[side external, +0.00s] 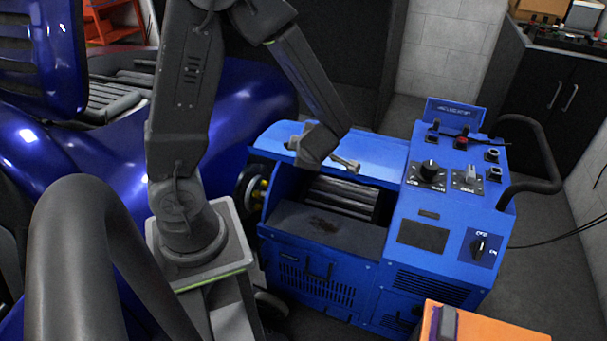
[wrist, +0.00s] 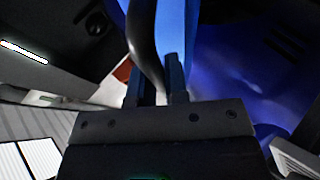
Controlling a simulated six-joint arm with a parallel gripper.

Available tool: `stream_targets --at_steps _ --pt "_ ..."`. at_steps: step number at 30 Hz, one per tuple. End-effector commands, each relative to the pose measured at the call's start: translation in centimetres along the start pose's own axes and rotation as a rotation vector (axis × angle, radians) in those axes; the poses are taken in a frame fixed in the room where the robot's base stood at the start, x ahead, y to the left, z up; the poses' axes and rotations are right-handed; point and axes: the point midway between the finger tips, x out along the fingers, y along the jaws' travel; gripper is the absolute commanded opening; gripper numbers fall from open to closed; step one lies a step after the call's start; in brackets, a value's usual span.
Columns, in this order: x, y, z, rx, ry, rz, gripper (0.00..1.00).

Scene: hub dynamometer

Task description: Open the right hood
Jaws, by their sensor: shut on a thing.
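The blue hood (side external: 375,156) of the blue dynamometer stands raised at the back of its opening. The dark ribbed roller (side external: 341,198) shows below it. My gripper (side external: 343,164) is at the hood's front edge, and my wrist covers part of the hood. In the wrist view, a dark curved bar (wrist: 144,35), which looks like the hood's handle, runs down between the two fingers of my gripper (wrist: 155,88). My gripper is shut on this bar. The exact contact is hidden in the side external view.
The blue control cabinet (side external: 430,235) with knobs adjoins the opening on the right, with a dark curved rail (side external: 545,155) beyond. A shiny dark-blue car (side external: 75,150) stands close on the left. An orange box (side external: 470,325) is at the front right.

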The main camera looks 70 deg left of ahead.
Motion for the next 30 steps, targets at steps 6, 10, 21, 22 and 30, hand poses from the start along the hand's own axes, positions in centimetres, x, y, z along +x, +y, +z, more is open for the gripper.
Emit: stream_targets --at_steps 6,10,21,22,30 --pt "-0.7 4.3 -0.3 -0.011 -0.002 0.002 0.00" --pt "-0.9 6.1 -0.3 -0.007 -0.002 0.001 0.00" --pt "-1.0 8.1 -0.3 -0.001 -0.003 -0.001 0.00" --pt "-1.0 8.1 -0.3 -0.001 -0.003 -0.001 0.00" --pt "-1.0 8.1 -0.2 0.000 -0.004 0.000 0.00"
